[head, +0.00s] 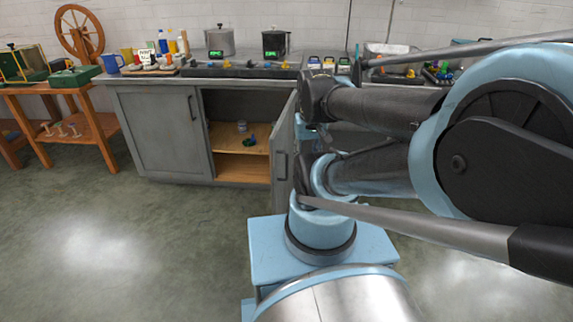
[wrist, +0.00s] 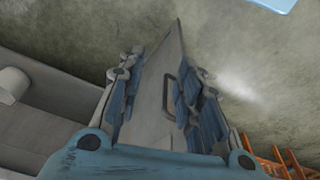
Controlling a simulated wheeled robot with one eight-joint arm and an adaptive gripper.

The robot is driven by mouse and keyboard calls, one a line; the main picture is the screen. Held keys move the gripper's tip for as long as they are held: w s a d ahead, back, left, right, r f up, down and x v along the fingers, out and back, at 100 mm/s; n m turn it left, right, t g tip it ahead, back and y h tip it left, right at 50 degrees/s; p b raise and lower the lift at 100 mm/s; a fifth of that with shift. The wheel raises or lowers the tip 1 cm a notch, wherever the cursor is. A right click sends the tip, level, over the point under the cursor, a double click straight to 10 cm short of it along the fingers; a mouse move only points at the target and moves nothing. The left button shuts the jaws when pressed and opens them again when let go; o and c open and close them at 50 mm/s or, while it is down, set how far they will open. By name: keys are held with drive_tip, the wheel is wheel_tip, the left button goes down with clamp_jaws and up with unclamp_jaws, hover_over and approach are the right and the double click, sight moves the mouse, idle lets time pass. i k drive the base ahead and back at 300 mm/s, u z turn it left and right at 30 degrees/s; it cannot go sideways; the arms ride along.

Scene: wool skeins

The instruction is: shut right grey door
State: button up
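The right grey door (head: 284,152) of the grey cabinet stands swung open toward me in the head view, its dark handle on the face turned right. The open half of the cabinet (head: 222,191) shows wooden shelves. In the wrist view the door (wrist: 152,102) and its handle (wrist: 169,93) show between the fingers of my gripper (wrist: 161,78). The fingers are spread on both sides of the door; whether either touches it is unclear. In the head view my arm hides most of the gripper.
The left grey door (head: 158,132) is shut. A small can (head: 241,127) and a dark green item (head: 249,141) are on the shelf inside. Pots and several small items stand on the counter. A wooden table (head: 75,91) is at left. The floor in front of the cabinet is clear.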

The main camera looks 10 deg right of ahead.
sight(282, 138)
drive_tip(key=k, duration=0.95)
drive_tip(key=z, duration=0.45)
